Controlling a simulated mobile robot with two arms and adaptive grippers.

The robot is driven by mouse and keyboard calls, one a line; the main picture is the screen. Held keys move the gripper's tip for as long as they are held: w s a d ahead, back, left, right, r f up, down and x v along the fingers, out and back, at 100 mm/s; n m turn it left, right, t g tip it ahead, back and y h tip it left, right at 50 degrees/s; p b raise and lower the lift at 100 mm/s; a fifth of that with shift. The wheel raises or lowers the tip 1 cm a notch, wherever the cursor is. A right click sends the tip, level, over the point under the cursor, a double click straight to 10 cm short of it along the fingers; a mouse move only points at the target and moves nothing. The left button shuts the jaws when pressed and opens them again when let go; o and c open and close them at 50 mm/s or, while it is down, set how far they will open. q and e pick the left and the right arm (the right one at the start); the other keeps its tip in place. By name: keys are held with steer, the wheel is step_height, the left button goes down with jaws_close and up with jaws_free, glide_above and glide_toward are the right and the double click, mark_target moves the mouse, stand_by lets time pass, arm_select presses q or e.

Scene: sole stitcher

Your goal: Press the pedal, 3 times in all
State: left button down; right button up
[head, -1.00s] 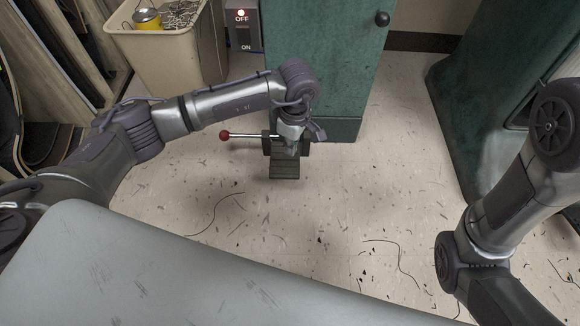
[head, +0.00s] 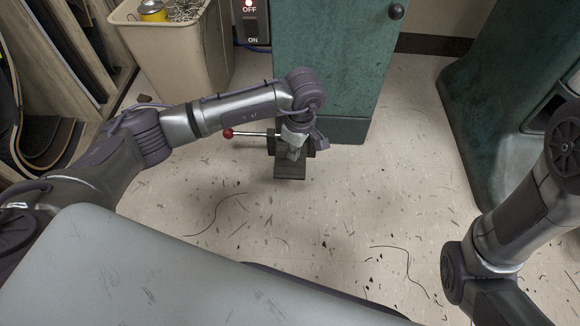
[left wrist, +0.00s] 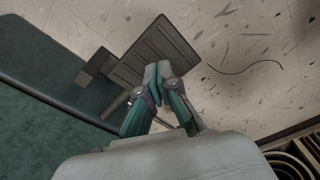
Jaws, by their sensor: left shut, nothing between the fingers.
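The pedal (head: 290,172) is a dark ridged plate on the floor at the foot of the green cabinet. It also shows in the left wrist view (left wrist: 150,45), tilted in the picture. My left gripper (head: 293,154) points down over the pedal and hides its rear part. In the left wrist view the closed fingertips (left wrist: 158,70) overlap the near edge of the plate, with nothing between them. I cannot tell whether they touch it. Part of my right arm shows at the right; its gripper is out of frame.
A lever with a red ball (head: 228,133) sticks out left beside the pedal. The green cabinet (head: 335,60) stands behind it. A switch box (head: 252,22) has a lit light near "OFF". A beige bin (head: 180,55) stands at back left. Floor in front is mostly open, with scraps and threads.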

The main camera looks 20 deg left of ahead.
mark_target(292, 165)
arm_select(q)
steer(key=shift+a+f+b, duration=0.15)
steer(key=shift+f+b, duration=0.7)
steer(key=shift+f, duration=0.65)
